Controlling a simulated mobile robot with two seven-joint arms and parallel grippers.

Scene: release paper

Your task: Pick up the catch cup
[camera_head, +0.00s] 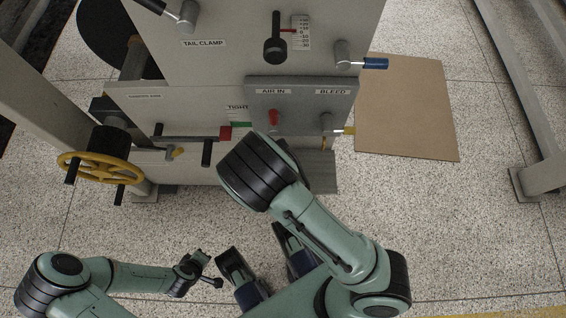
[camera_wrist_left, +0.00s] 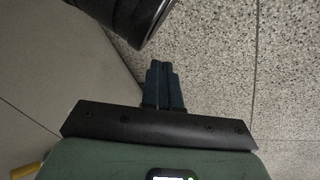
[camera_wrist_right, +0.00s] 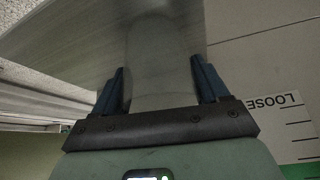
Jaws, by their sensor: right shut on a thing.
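The catch cup (camera_wrist_right: 162,78) is a clear, greyish rounded vessel in the right wrist view. My right gripper (camera_wrist_right: 157,64) has one finger on each side of it and is shut on it. In the head view my own right arm hides this gripper and the cup. My left gripper (camera_wrist_left: 163,68) shows in the left wrist view with its two fingers together, empty, over the speckled floor. What the cup stands on or hangs from is not clear.
The grey machine (camera_head: 220,75) stands close ahead, with a red-tipped lever (camera_head: 225,133), an AIR IN and BLEED panel (camera_head: 300,105) and a yellow handwheel (camera_head: 95,172). A brown mat (camera_head: 405,110) lies to the right. Floor at lower right is mostly clear.

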